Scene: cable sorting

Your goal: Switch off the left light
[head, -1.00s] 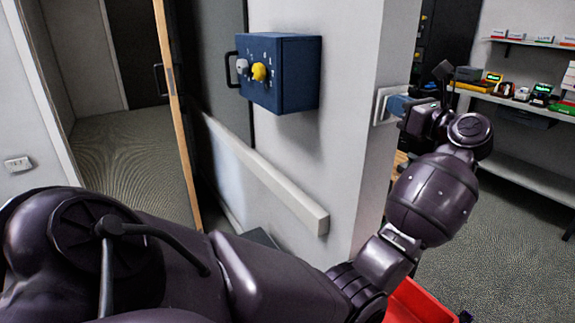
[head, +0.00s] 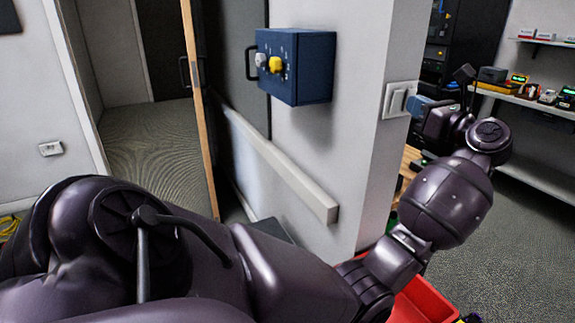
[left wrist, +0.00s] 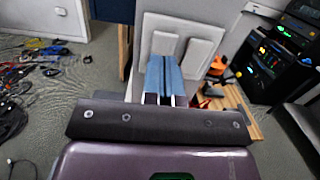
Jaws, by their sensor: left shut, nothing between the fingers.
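A white wall switch plate (head: 387,101) with two side-by-side rockers is on the narrow end face of the wall. In the left wrist view, the left rocker (left wrist: 164,43) and the right rocker (left wrist: 198,57) show above and behind my fingertips. My left gripper (head: 416,106) has blue fingers, shut together and empty. It is just right of the plate in the head view, with a small gap seeming to show. My right gripper is out of view.
A blue box (head: 305,68) with a yellow knob juts from the wall left of the switch. A pale rail (head: 285,168) runs below it. A red bin (head: 424,300) is under my arm. Shelves (head: 540,50) stand at the right. Cables litter the floor (left wrist: 40,70).

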